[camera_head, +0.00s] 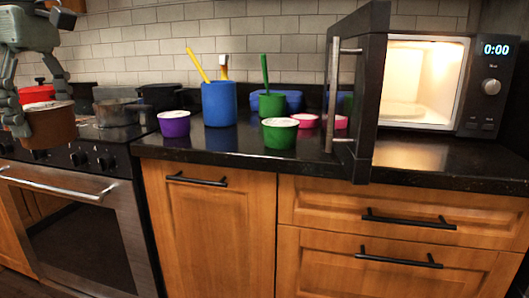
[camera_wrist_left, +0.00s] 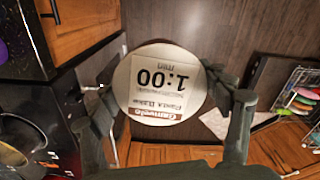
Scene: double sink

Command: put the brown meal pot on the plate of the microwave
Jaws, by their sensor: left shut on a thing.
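The brown meal pot (camera_head: 50,126) is at the far left of the head view, held up in front of the stove. My left gripper (camera_head: 20,115) is shut on it. In the left wrist view the pot's pale round lid (camera_wrist_left: 165,85), with "1:00 min" printed on it, sits between the two fingers of my gripper (camera_wrist_left: 170,100). The microwave (camera_head: 425,85) stands at the right of the counter, lit inside, with its door (camera_head: 360,90) swung open toward me. Its plate (camera_head: 405,112) shows pale on the cavity floor, partly hidden by the door. My right gripper is not in view.
On the counter are a purple pot (camera_head: 174,125), a blue utensil cup (camera_head: 219,103), a green pot (camera_head: 280,134) and a pink pot (camera_head: 305,121). The open door juts over the counter. Pans (camera_head: 118,112) and a red pot (camera_head: 37,93) stand on the stove.

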